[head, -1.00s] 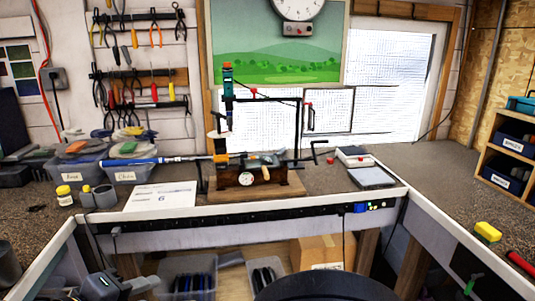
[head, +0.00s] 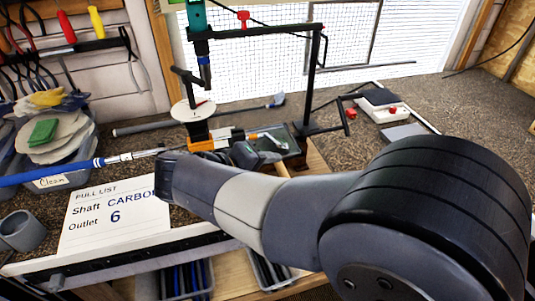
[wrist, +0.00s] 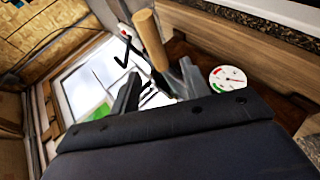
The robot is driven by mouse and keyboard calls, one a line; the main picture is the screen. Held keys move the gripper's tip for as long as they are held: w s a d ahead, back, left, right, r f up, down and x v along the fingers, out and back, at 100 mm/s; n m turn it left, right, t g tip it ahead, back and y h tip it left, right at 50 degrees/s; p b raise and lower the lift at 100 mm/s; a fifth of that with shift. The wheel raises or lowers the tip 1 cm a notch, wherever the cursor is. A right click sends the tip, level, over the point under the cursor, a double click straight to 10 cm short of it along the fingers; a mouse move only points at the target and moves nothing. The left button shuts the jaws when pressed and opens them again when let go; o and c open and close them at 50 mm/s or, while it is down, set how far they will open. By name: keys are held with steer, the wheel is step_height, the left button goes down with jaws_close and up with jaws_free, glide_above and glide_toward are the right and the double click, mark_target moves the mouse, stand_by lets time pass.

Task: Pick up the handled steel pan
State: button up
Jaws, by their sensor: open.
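The steel pan (head: 287,146) shows in the head view as a shallow dark grey tray on the wooden stand at the bench, partly behind my arm. Its short wooden handle (head: 282,170) points toward the front. In the wrist view a round wooden handle (wrist: 149,40) stands just beyond my gripper (wrist: 157,88), near the gap between the fingertips. The fingers are spread apart with nothing held. The pan's body is hard to make out in the wrist view. Whether a finger touches the handle, I cannot tell.
A white-faced gauge (wrist: 228,77) is close to the right finger in the wrist view. A black frame (head: 312,80) and a clamp with an orange part (head: 213,140) stand around the pan. A blue shaft (head: 65,172) and a pull list (head: 115,213) are at left.

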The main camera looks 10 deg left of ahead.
mark_target(276, 165)
steer(key=x, duration=0.3)
steer(key=shift+w+a+r, duration=0.1)
steer(key=shift+w+a, duration=0.1)
steer(key=shift+w+d+f, duration=0.15)
steer(key=shift+f, duration=0.05)
jaws_close()
